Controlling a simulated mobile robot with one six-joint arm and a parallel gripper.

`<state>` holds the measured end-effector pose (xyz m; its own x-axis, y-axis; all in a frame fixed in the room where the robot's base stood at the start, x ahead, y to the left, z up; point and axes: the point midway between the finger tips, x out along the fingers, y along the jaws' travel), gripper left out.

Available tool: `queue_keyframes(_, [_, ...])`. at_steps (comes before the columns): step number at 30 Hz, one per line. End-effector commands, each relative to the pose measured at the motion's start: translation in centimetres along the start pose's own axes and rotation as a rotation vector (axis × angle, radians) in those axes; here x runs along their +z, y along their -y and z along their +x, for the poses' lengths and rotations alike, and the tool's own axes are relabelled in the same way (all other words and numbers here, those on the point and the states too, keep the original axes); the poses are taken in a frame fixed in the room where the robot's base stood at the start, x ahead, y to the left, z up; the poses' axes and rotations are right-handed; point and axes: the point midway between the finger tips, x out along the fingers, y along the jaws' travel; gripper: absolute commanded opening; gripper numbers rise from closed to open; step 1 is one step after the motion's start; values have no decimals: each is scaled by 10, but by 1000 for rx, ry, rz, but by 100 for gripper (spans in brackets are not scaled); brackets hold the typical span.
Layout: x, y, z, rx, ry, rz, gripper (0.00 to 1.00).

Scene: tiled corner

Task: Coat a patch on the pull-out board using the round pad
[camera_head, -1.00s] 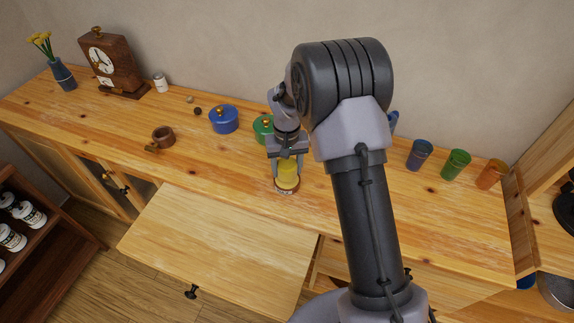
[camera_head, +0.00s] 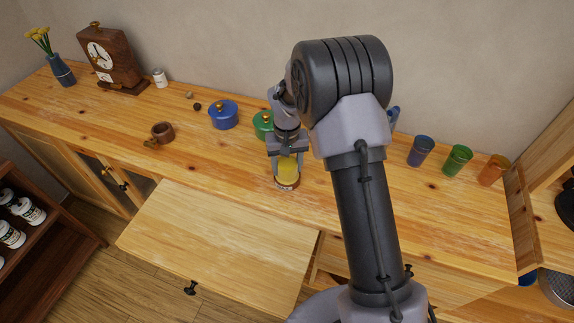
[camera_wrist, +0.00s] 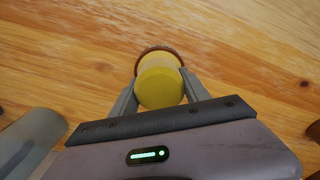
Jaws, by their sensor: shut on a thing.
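The round pad (camera_head: 287,167) is yellow. My gripper (camera_head: 287,158) is shut on it over the counter, pointing down. In the wrist view the pad (camera_wrist: 160,88) sits between the two fingers (camera_wrist: 158,92). Just below the pad is a round brown-rimmed dish (camera_head: 287,186); its rim also shows in the wrist view (camera_wrist: 158,49), with a yellowish inside. I cannot tell whether the pad touches what is in the dish. The pull-out board (camera_head: 215,240) is drawn out in front of the counter, with a black knob (camera_head: 190,288). No distinct coated patch shows on its pale wood.
Blue (camera_head: 421,151), green (camera_head: 457,160) and orange (camera_head: 494,170) cups stand at right. The board's top is clear.

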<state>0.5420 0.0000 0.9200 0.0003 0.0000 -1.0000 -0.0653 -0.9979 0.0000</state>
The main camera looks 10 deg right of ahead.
Motion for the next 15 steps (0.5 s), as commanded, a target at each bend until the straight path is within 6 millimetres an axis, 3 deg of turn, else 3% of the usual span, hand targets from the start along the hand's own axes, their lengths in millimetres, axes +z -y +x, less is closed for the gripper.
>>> queue_keyframes(15, [0, 0, 7, 0, 0, 0, 22])
